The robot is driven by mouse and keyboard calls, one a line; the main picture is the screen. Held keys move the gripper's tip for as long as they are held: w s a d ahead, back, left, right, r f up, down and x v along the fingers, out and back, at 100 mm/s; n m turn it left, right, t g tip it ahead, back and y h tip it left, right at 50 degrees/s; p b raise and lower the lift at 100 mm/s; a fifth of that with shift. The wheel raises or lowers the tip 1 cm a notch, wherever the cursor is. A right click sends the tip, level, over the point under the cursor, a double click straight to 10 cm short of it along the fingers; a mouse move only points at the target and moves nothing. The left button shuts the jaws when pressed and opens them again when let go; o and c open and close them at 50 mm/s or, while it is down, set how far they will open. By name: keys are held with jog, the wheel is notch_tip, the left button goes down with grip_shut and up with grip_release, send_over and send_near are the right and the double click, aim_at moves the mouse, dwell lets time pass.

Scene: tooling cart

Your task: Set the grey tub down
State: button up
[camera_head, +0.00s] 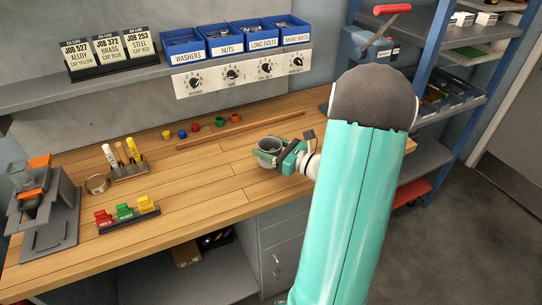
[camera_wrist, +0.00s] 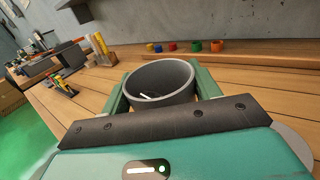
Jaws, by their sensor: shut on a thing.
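The grey tub (camera_head: 268,146) is a round open cup at the right part of the wooden bench. In the wrist view the grey tub (camera_wrist: 160,84) stands upright between the two green fingers, with a small white mark inside. My gripper (camera_head: 273,150) is shut on it from the sides; in the wrist view my gripper (camera_wrist: 160,92) has one finger on each side of the tub. The tub's underside is hidden, so I cannot tell whether it touches the bench top (camera_head: 215,187).
A wooden strip (camera_head: 240,131) and several small coloured caps (camera_head: 193,124) lie behind the tub. Bare bench lies between.

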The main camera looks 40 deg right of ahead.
jog(key=shift+w+d+f, duration=0.1)
jog(key=shift+d+f, duration=0.25)
jog(key=shift+f, duration=0.1)
jog(key=shift+d+f, duration=0.1)
jog(key=shift+f, duration=1.55)
jog(key=shift+f, duration=0.1)
jog(key=o, duration=1)
jog(key=shift+c, duration=0.2)
